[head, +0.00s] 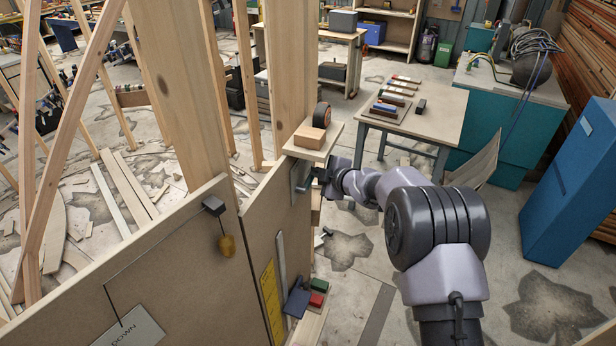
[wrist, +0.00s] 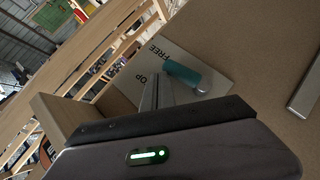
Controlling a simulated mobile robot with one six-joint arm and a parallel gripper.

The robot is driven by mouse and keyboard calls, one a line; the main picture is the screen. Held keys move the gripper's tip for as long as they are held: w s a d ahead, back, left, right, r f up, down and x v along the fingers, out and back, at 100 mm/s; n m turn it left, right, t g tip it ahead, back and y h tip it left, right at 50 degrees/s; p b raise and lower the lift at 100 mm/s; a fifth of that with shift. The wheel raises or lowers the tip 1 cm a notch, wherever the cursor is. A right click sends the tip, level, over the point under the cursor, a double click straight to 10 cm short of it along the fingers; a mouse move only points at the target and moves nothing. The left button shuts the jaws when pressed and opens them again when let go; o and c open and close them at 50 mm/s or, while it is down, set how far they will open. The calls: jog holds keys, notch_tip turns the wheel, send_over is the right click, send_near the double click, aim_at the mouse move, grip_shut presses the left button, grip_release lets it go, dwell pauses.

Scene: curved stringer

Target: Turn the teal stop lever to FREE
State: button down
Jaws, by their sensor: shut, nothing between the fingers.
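The teal stop lever (wrist: 188,76) shows in the wrist view as a short rounded handle in front of a pale label plate (wrist: 215,82). The word FREE and the letters OP can be read on the plate; the rest is hidden. I cannot tell exactly which word the lever points to. My gripper (wrist: 160,92) is shut and empty, its grey fingers close beside the lever; whether they touch it is unclear. In the head view my gripper (head: 316,184) is at the upper right of the brown panel, beside the grey plate (head: 299,176); the lever is not clear there.
A small shelf (head: 313,141) with a wooden block (head: 309,137) juts out just above my gripper. A timber post (head: 187,80) stands left. Red and green blocks (head: 318,291) lie on a low ledge below. A workbench (head: 415,110) stands behind. Floor right of the panel is open.

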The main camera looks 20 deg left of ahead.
jog(key=shift+w+f, duration=0.25)
dwell(0.4)
jog(key=b+v, duration=0.1)
jog(key=v, duration=1.6)
jog(key=shift+d+b, duration=0.2)
jog(key=shift+b, duration=0.2)
